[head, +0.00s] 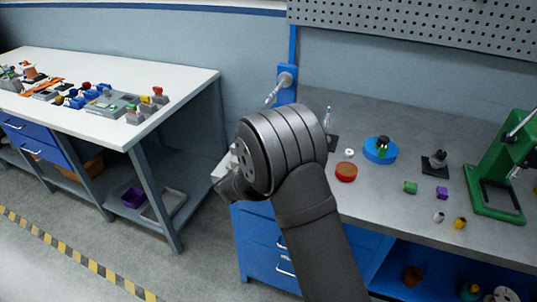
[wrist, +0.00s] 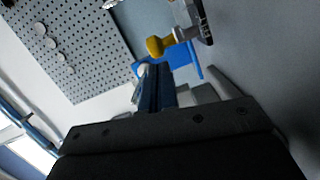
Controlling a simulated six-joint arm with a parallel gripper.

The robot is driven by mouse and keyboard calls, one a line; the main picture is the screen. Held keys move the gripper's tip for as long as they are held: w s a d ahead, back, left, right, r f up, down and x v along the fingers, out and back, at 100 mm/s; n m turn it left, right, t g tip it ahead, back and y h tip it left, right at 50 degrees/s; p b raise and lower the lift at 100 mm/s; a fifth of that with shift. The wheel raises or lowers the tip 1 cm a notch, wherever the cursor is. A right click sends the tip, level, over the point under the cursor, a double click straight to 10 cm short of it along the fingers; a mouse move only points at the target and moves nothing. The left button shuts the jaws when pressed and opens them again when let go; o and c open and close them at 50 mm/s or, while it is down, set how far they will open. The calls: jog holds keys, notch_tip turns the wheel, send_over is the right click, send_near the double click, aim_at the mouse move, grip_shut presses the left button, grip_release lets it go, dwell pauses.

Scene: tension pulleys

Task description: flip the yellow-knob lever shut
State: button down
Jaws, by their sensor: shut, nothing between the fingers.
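The yellow knob (wrist: 157,46) shows in the upper middle of the wrist view. It joins a pale lever part (wrist: 184,32) with a dark, metallic piece at its right. My gripper (wrist: 206,93) is shut and empty, and the knob appears beyond it with a visible gap. In the head view my gripper (head: 232,174) is mostly hidden by my own wrist, over the gap between the two benches. I cannot pick out the yellow-knob lever in the head view; my arm may cover it. The lever's angle is hard to judge.
The right bench (head: 400,225) holds a red disc (head: 346,172), a blue round holder (head: 380,150), small blocks and a green press (head: 500,165). A blue post (head: 287,75) stands behind my wrist. The left white bench (head: 150,73) holds several small fixtures.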

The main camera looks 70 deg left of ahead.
jog(key=shift+w+d, duration=0.25)
jog(key=shift+d, duration=0.1)
dwell(0.6)
jog(key=shift+w+d, duration=0.2)
jog(key=shift+d, duration=0.05)
jog(key=shift+w+d, duration=1.05)
jog(key=shift+w, duration=0.3)
jog(key=shift+w+d, duration=0.25)
jog(key=shift+w, duration=0.3)
jog(key=shift+w+d, duration=0.15)
jog(key=shift+w, duration=0.7)
jog(key=shift+w+g+y, duration=0.3)
jog(key=shift+w, duration=0.05)
jog(key=shift+w+d+n+g+y, duration=0.1)
jog(key=shift+w+n+g+y, duration=0.15)
jog(key=shift+n+g+y, duration=0.25)
jog(key=shift+w+a+n, duration=0.2)
jog(key=shift+w+n, duration=0.1)
jog(key=shift+w, duration=0.2)
jog(key=shift+w+a+n+g+y, duration=0.1)
jog(key=shift+w+n+g+y, duration=0.25)
jog(key=shift+n+g+y, duration=0.35)
